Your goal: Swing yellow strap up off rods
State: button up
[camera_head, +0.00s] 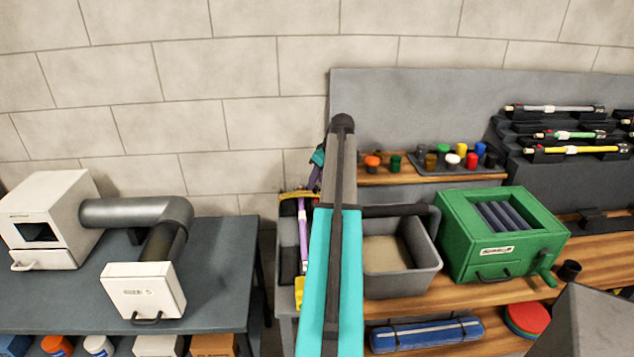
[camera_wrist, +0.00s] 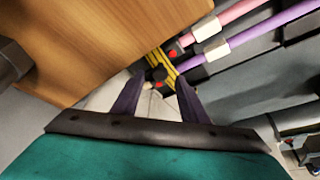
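The yellow strap (camera_wrist: 166,65) shows in the wrist view just beyond my fingertips, beside the ends of the rods, with a dark piece near it. A pink rod (camera_wrist: 239,16) and a purple rod (camera_wrist: 250,38) run off to the upper right, each with a pale band and a red spot near the end. In the head view a yellow strap (camera_head: 299,195) lies across the top of the purple rod (camera_head: 303,240). My gripper (camera_wrist: 160,84) is open, its two dark fingers apart with nothing clearly between them.
A wooden surface (camera_wrist: 110,45) lies close at the upper left of the wrist view. In the head view a grey bin (camera_head: 425,262) and a green box (camera_head: 465,235) stand right of my arm. A dark table (camera_head: 215,275) stands left.

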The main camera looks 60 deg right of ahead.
jog(key=shift+x, duration=0.95)
grip_shut()
